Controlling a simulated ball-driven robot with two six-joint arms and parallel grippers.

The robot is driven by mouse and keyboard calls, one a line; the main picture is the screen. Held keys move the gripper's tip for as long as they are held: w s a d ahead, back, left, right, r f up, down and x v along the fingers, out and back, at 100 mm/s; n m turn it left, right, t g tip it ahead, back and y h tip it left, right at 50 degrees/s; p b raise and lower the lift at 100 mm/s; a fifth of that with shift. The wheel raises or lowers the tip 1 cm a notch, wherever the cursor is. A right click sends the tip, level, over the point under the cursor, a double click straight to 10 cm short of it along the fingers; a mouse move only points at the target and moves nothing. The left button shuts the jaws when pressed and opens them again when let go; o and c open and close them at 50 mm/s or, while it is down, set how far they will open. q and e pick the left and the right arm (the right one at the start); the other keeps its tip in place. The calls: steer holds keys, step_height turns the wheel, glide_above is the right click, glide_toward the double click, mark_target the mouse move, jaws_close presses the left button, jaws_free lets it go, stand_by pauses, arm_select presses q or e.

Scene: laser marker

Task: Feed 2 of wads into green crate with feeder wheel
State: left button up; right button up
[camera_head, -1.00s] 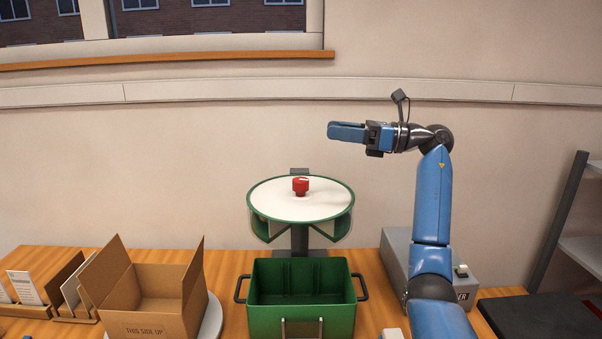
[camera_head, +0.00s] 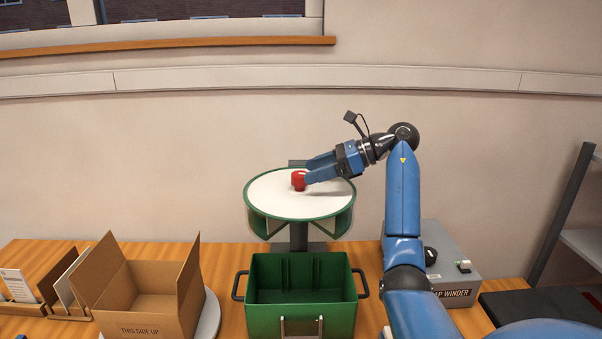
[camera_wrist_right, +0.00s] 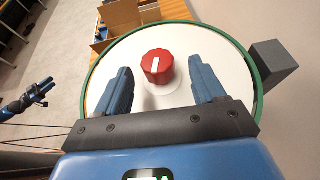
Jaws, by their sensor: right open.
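The feeder wheel (camera_head: 270,203) has a white round top with a green rim and stands on a grey post behind the green crate. A red knob (camera_head: 298,181) with a white mark sits at its middle; it also shows in the right wrist view (camera_wrist_right: 157,66). My right gripper (camera_head: 306,172) is open just above the wheel, its blue fingers pointing at the knob. In the right wrist view the knob lies beyond and between the fingertips (camera_wrist_right: 160,78). The green crate (camera_head: 301,318) stands in front and its visible inside looks empty. I see no wads. My left gripper is not clearly in the head view.
An open cardboard box (camera_head: 150,329) stands left of the crate, with card holders (camera_head: 40,291) further left. A grey machine labelled winder (camera_head: 450,262) stands right, behind my right arm. A dark flat pad (camera_head: 540,307) and grey shelf (camera_head: 583,237) are at far right.

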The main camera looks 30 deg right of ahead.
mark_target(301, 173)
steer(key=x, duration=0.3)
steer(key=shift+s+a+r, duration=0.1)
steer(key=shift+a+r, duration=0.1)
steer(key=shift+a, duration=0.05)
steer(key=shift+w+a+f, duration=0.25)
steer(key=shift+w+f, duration=0.05)
steer(key=shift+w, duration=0.05)
steer(key=shift+s, duration=0.1)
jaws_close()
